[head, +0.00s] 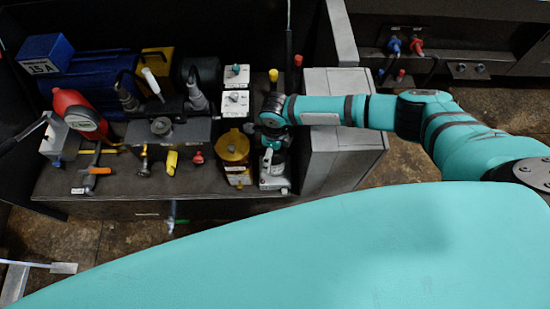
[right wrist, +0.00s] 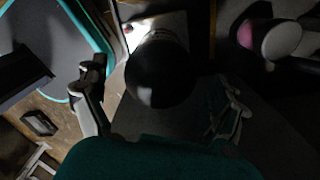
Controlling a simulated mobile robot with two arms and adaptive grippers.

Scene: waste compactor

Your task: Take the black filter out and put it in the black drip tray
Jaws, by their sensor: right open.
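A black round cylinder, likely the black filter (right wrist: 158,75), stands in the middle of the right wrist view. It has a light ribbed part behind it. My right gripper (right wrist: 163,98) is open, with one finger on each side of the cylinder and dark gaps between. In the head view my right gripper (head: 273,168) is over the machine's right end, just right of the yellow-topped container, and hides what lies under it. I cannot pick out the black drip tray with certainty. My left gripper is not in view.
A yellow-topped container (head: 234,148) stands close left of my right gripper. A grey box (head: 340,150) stands close to its right, under my arm. A red bottle (head: 78,112), a blue motor (head: 92,82) and several valves crowd the machine's left. Brown floor (head: 70,240) shows in front.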

